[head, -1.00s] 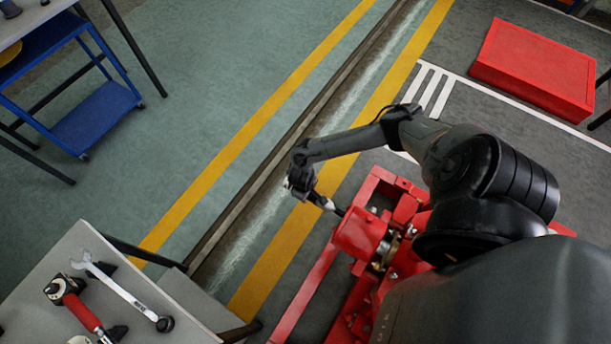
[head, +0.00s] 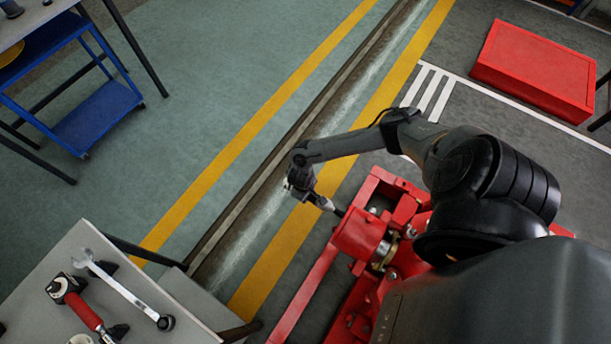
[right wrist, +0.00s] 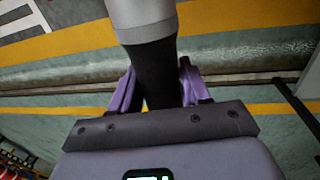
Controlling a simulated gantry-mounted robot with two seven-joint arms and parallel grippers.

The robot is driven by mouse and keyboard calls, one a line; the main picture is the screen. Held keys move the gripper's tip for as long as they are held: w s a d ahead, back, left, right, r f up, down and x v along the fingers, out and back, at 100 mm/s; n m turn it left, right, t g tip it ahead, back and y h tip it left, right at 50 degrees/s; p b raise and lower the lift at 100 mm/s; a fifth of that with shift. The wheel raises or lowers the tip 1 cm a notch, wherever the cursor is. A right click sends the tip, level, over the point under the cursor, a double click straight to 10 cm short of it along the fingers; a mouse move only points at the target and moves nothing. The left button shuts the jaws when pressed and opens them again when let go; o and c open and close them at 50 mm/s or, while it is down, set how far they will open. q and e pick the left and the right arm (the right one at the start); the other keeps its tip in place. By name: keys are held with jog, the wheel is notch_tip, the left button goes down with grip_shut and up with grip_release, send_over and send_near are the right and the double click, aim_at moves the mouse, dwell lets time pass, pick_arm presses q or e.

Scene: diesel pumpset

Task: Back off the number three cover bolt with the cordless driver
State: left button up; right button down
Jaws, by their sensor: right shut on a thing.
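My right gripper (head: 302,184) reaches in over the left end of the red pumpset (head: 358,235). It is shut on the cordless driver (head: 322,202), whose dark tip points down and right to the pumpset's red end housing. I cannot tell whether the tip touches it. In the right wrist view, the purple fingers of the gripper (right wrist: 157,75) stand either side of the driver's black grip (right wrist: 156,68), with a grey body beyond. The number three cover bolt cannot be made out. My left gripper is out of view.
A grey bench (head: 185,318) at lower left holds a spanner (head: 125,285) and a red-handled tool (head: 82,310). A blue trolley (head: 98,118) stands at upper left. A red box (head: 535,68) lies at upper right. The floor between is clear.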

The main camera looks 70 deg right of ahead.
jog(key=shift+w+d+b, duration=0.15)
jog(key=shift+w+b, duration=0.05)
jog(key=shift+w, duration=0.85)
jog(key=shift+w+d+b, duration=0.15)
jog(key=shift+w+b, duration=0.05)
jog(key=shift+w, duration=0.95)
